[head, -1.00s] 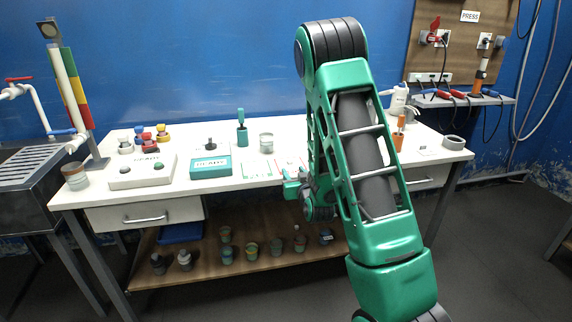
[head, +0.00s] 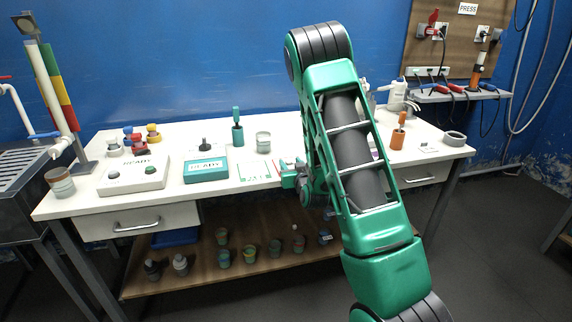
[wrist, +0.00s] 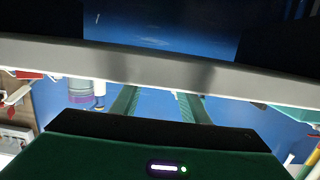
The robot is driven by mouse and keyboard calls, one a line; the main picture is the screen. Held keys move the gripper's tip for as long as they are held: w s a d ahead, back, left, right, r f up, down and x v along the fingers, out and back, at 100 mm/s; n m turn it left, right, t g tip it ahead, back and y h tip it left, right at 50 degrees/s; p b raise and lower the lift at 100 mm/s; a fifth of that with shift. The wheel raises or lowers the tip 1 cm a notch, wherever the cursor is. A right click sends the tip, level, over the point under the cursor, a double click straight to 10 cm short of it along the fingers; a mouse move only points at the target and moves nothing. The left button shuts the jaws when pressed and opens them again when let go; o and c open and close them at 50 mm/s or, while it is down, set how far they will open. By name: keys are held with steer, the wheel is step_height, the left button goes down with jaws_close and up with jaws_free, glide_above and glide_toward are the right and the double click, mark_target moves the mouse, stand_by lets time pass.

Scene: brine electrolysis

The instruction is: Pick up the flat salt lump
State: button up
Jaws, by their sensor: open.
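I cannot pick out a flat salt lump in either view; it may be hidden or too small to tell. My gripper (head: 288,175) is at the front middle of the white table, partly hidden by my green arm. It is just right of a white card with green marks (head: 254,174). In the wrist view, the two green fingers of my gripper (wrist: 158,106) stand apart with nothing seen between them, only blue beyond.
The white table (head: 215,200) holds a white button box (head: 133,176), a teal box (head: 206,171), a teal-handled tool (head: 237,130) and a jar (head: 263,142). Several small pots stand on the lower shelf (head: 200,280). An orange-handled tool (head: 399,132) stands at the right.

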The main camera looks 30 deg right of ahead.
steer(key=shift+w+a, duration=0.1)
steer(key=shift+a, duration=0.15)
jaws_close()
step_height(320, 180, up, 10)
stand_by(0.6)
steer(key=shift+d, duration=0.1)
